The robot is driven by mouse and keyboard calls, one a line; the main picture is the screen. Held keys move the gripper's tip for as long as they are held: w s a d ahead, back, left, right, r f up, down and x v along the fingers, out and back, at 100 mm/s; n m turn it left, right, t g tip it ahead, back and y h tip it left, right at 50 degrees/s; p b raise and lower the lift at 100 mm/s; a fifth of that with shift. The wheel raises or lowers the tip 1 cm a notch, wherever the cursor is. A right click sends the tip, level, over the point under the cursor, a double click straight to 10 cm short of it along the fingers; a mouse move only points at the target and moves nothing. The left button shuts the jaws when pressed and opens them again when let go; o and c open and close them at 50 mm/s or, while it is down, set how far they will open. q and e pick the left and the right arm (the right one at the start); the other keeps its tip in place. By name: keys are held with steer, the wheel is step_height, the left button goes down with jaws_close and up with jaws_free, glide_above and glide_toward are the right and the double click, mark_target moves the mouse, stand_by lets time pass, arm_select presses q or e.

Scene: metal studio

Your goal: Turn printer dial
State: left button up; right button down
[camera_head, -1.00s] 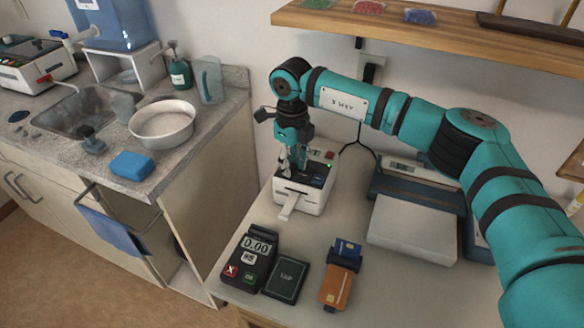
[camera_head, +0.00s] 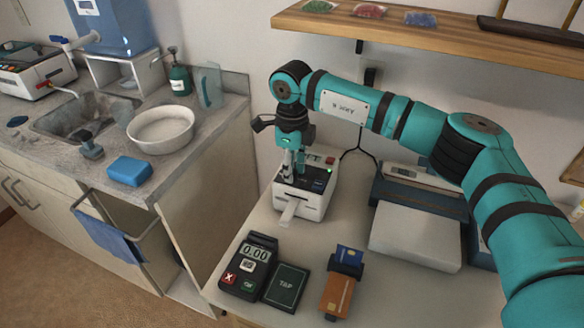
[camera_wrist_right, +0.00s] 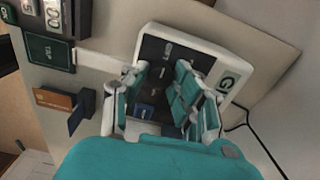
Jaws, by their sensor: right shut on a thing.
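The printer (camera_head: 314,203) is a small white box with a dark top panel, standing on the light table, with a strip of white paper (camera_head: 289,210) coming out of its front. It also shows in the right wrist view (camera_wrist_right: 228,62). My right gripper (camera_head: 293,176) points down onto the dark panel, and its fingers in the right wrist view (camera_wrist_right: 166,92) reach down on either side of a spot there. It is shut on the dial, which the fingers hide, so its angle cannot be read. My left gripper is not in view.
A card terminal (camera_head: 247,268), a dark TAP pad (camera_head: 286,287) and a card reader with an orange card (camera_head: 338,294) lie in front. A pale flat-topped device (camera_head: 415,236) is at the right. A wooden shelf (camera_head: 450,48) hangs above my arm.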

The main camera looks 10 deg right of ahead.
steer(key=c, duration=1.1)
jaws_free()
steer(key=shift+o, duration=0.2)
step_height(320, 180, up, 12)
